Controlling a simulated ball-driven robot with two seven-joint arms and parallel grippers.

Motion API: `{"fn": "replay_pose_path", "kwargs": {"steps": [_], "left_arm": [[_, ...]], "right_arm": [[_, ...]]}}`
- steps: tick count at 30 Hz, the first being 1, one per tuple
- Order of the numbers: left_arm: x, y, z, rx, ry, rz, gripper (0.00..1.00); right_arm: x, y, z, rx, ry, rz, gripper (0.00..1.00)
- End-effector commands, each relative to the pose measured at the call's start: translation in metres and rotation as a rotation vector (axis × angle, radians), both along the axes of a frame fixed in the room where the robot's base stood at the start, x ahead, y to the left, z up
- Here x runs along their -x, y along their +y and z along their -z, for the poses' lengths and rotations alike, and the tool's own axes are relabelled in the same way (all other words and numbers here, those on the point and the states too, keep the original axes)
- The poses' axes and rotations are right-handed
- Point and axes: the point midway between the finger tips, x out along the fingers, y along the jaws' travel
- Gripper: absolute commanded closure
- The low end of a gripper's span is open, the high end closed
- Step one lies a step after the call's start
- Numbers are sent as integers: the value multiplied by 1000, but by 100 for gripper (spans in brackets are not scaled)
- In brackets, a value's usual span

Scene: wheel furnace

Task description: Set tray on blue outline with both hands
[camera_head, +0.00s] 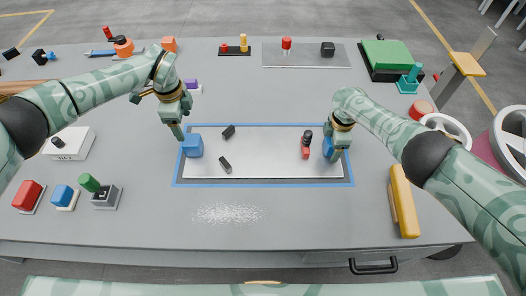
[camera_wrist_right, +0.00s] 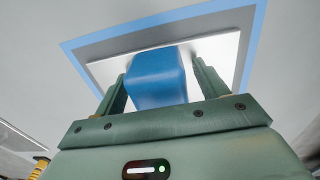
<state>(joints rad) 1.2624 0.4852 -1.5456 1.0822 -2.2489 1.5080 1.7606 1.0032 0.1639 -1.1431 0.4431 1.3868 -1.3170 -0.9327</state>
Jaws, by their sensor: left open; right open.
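The white tray (camera_head: 262,165) lies flat on the grey table, inside the blue outline (camera_head: 262,185). Blue line shows around it. Two dark pieces and a red-and-black piece (camera_head: 305,153) rest on it. A blue handle block (camera_head: 193,146) stands at its left end and another (camera_head: 327,146) at its right end. My left gripper (camera_head: 179,137) is open, just left of the left block and apart from it. My right gripper (camera_head: 334,156) is open at the right block. In the right wrist view the blue block (camera_wrist_right: 157,75) sits between its fingers (camera_wrist_right: 158,85); contact is unclear.
A yellow bar (camera_head: 404,202) lies right of the outline. Red, blue and green items stand front left, with a white box (camera_head: 70,144) behind. A grey panel (camera_head: 305,55) and a green box (camera_head: 386,55) are at the back. The table's front middle is mostly clear.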

Motion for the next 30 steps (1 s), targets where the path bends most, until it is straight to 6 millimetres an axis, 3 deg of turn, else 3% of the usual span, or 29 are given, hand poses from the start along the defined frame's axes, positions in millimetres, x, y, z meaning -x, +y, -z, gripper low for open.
{"fn": "replay_pose_path", "kwargs": {"steps": [8, 15, 21, 30], "left_arm": [[0, 0, -1, 0, 1, 0, 27], [0, 0, -1, 0, 1, 0, 27], [0, 0, -1, 0, 1, 0, 27], [0, 0, -1, 0, 1, 0, 27]], "right_arm": [[0, -1, -25, -3, -1, -2, 27], [1, 0, -79, -2, -4, -2, 27], [3, -1, -111, -1, -2, 0, 27], [3, 0, -119, 0, -1, 0, 27]]}}
